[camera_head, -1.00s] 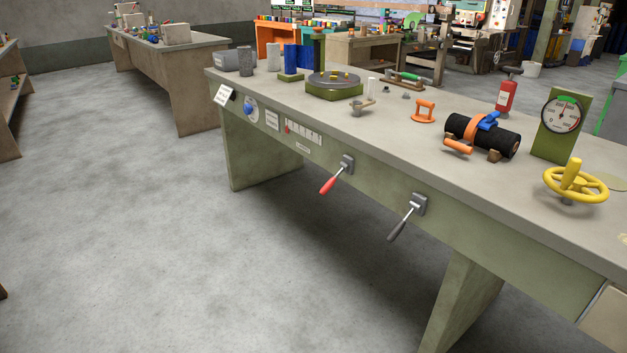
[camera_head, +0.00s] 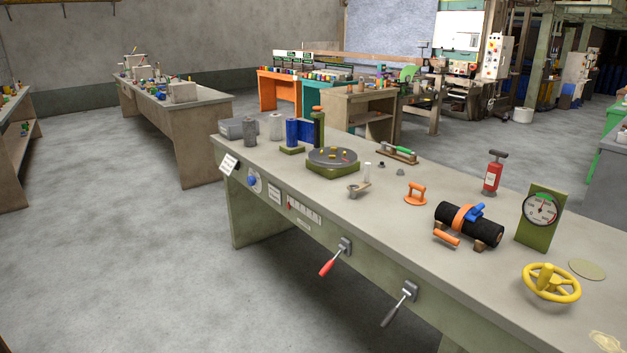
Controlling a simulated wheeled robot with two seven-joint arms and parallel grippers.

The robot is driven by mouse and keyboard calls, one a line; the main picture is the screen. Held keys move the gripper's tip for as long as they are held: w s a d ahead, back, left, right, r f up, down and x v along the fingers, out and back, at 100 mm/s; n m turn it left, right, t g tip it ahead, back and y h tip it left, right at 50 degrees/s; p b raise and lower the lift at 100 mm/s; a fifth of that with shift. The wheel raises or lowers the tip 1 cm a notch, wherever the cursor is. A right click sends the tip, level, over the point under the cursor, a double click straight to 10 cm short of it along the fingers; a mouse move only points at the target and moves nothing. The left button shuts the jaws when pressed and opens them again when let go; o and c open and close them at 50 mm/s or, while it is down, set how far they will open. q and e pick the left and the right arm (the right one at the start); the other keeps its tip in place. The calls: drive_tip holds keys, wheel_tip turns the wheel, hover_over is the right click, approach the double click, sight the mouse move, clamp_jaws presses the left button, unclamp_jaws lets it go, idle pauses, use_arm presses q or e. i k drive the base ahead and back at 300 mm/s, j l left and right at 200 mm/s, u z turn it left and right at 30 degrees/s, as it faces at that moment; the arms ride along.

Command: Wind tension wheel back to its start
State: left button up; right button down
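Neither of my grippers shows in the head view.
The long bench (camera_head: 400,216) also carries a black roller with an orange strap (camera_head: 467,224), a red pump-like bottle (camera_head: 493,174), an orange handle (camera_head: 415,194) and a round turntable (camera_head: 333,160). A red-handled lever (camera_head: 335,258) and a grey lever (camera_head: 399,304) jut from the front. Open floor lies to the left.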

sight(547, 282)
drive_tip(key=z, duration=1.3)
drive_tip(key=l, duration=0.2)
